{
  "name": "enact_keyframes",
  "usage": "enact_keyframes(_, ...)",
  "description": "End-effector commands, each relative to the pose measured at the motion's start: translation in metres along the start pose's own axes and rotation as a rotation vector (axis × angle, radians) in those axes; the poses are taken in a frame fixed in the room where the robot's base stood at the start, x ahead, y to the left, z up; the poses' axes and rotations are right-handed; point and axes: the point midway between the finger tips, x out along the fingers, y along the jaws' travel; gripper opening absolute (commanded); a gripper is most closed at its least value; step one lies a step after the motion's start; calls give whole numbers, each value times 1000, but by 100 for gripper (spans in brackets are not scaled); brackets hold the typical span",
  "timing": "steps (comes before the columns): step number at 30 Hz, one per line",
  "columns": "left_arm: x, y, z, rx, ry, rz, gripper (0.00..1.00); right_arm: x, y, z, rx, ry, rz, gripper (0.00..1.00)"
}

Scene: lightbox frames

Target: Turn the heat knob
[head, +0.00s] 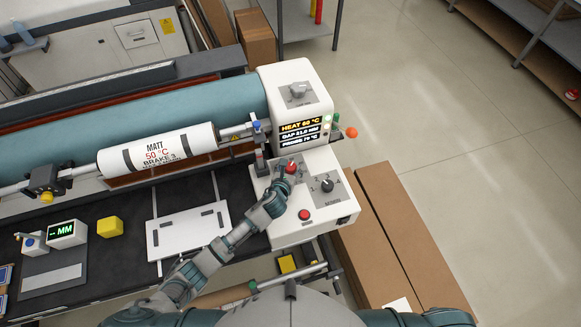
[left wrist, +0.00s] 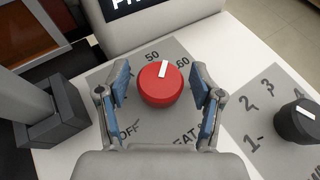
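The red heat knob (left wrist: 161,86) sits on a grey dial plate marked OFF, 50 and 60. Its white pointer aims up, between the 50 and 60 marks. My left gripper (left wrist: 160,82) is open, with one blue-padded finger on each side of the knob and a visible gap to both. In the head view the knob (head: 291,168) shows just past my left gripper (head: 284,180). The display (head: 299,129) reads HEAT 60 °C. The white roll (head: 158,149) is labelled MATT, 50 °C, BRAKE 3. My right gripper is out of view.
A black numbered knob (head: 327,185) and a red button (head: 304,214) share the white panel. A post with a dark base (left wrist: 50,118) stands left of the dial. Cardboard boxes (head: 383,235) stand right of the machine.

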Motion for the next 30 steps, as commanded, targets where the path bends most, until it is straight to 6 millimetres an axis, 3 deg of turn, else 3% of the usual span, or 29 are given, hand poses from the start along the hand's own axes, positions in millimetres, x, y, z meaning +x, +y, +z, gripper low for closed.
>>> enact_keyframes(11, -7, 0, -1, 1, 0, -1, 70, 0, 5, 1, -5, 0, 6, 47)
enact_keyframes(24, -94, 0, -1, 1, 1, -2, 70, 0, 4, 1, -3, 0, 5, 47)
enact_keyframes(30, -115, 0, -1, 0, 2, -1, 70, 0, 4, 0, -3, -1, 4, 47)
